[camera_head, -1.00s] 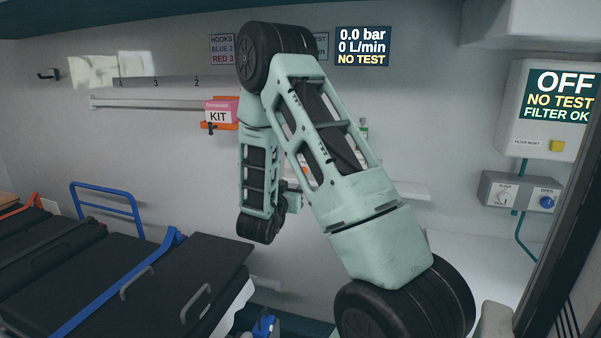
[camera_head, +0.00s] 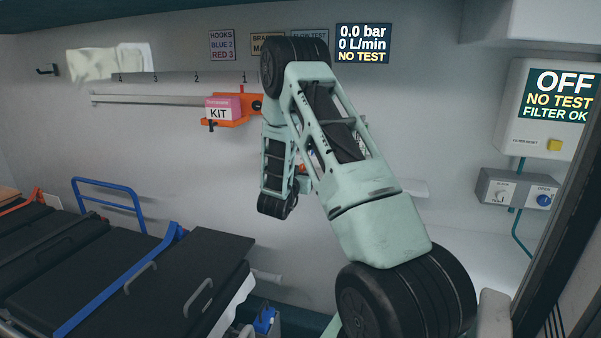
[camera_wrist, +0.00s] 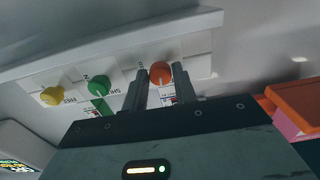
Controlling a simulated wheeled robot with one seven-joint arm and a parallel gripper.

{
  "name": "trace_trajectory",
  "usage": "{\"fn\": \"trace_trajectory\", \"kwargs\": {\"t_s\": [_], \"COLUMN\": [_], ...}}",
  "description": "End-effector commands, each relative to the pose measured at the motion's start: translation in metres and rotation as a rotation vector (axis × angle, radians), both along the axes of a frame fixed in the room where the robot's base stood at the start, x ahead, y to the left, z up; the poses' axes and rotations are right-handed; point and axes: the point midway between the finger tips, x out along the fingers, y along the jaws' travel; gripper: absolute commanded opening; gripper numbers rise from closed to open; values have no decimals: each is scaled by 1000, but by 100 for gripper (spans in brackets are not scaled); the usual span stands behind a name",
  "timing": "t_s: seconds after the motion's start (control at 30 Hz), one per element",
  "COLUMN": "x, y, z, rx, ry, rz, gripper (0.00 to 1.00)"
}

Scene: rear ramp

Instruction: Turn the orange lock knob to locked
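In the wrist view, the orange knob (camera_wrist: 160,72) sits on a pale panel (camera_wrist: 205,20) at the end of a row with a green knob (camera_wrist: 98,86) and a yellow knob (camera_wrist: 52,95). My gripper (camera_wrist: 156,80) is open, with its two dark fingers pointing at the orange knob. The knob shows at the fingertips, partly overlapped by the right finger. I cannot tell whether the fingers touch it. Labels beside the knobs are partly hidden and hard to read. In the head view my arm hides the gripper and the knobs.
An orange bracket (camera_head: 245,118) with a pink KIT box (camera_head: 222,107) is on the wall left of my arm; an orange edge (camera_wrist: 298,100) shows close on the right in the wrist view. A black stretcher (camera_head: 185,275) with blue rails stands at lower left.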

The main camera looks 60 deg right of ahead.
Motion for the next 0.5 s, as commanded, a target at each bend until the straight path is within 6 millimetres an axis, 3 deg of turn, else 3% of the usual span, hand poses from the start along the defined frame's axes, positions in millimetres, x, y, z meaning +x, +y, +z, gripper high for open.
{"fn": "trace_trajectory", "kwargs": {"t_s": [0.03, 0.1, 0.5], "x": [0, 0, 0], "y": [0, 0, 0], "z": [0, 0, -3], "rx": [0, 0, 16], "ry": [0, 0, -63], "rz": [0, 0, -1], "gripper": [13, 2, 2]}}
